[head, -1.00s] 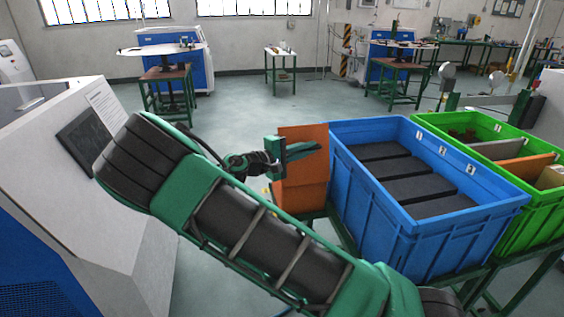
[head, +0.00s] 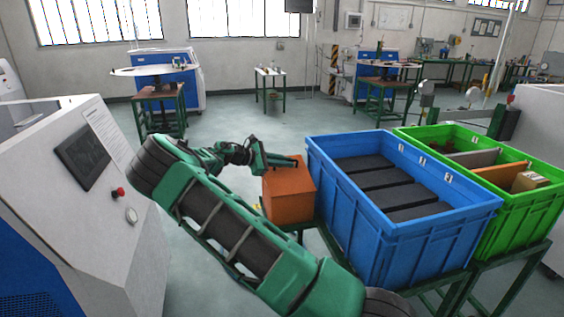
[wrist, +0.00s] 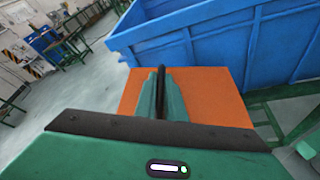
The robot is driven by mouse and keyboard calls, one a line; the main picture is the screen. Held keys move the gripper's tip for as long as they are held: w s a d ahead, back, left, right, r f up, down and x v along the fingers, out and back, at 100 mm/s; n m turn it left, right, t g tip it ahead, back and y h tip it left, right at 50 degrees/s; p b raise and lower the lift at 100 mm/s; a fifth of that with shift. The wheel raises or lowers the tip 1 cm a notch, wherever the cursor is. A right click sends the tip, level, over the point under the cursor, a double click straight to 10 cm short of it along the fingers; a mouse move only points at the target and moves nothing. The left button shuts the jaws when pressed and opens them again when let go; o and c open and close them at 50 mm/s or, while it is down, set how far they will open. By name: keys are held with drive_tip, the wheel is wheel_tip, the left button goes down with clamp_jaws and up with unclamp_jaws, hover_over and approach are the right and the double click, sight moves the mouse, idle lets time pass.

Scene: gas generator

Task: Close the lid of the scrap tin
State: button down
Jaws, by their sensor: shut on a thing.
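The scrap tin (head: 288,207) is an orange box standing left of the blue crate in the head view. Its orange lid (head: 290,179) lies down over the top, flat or nearly flat; I cannot tell if a small gap is left. In the wrist view the lid (wrist: 215,95) is a broad orange surface below and around the fingers. My gripper (head: 287,161) is at the top of the tin, its fingers close together on the lid. It also shows in the wrist view (wrist: 162,90). The exact place of grip is hidden by the fingers.
A blue crate (head: 443,238) with dark blocks stands close on the tin's right, its wall rising above the tin. A green crate (head: 517,221) is beyond it. A grey machine (head: 110,235) stands at the left. Open floor (head: 225,130) lies behind.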

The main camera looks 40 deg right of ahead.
sight(283, 169)
drive_tip(key=f, duration=0.1)
drive_tip(key=w+f+n, duration=0.1)
drive_tip(key=g, duration=0.1)
drive_tip(key=shift+w+d+f+n+y, duration=0.25)
drive_tip(key=shift+w+f+n+y, duration=0.05)
drive_tip(key=shift+f+y, duration=0.1)
drive_tip(key=shift+w+f+n, duration=0.15)
drive_tip(key=shift+f+n, duration=0.25)
drive_tip(key=shift+f, duration=0.25)
drive_tip(key=c, duration=1.9)
unclamp_jaws()
drive_tip(key=shift+w, duration=0.1)
drive_tip(key=shift+o, duration=0.3)
drive_tip(key=v, duration=1)
drive_tip(key=shift+w+a, duration=0.25)
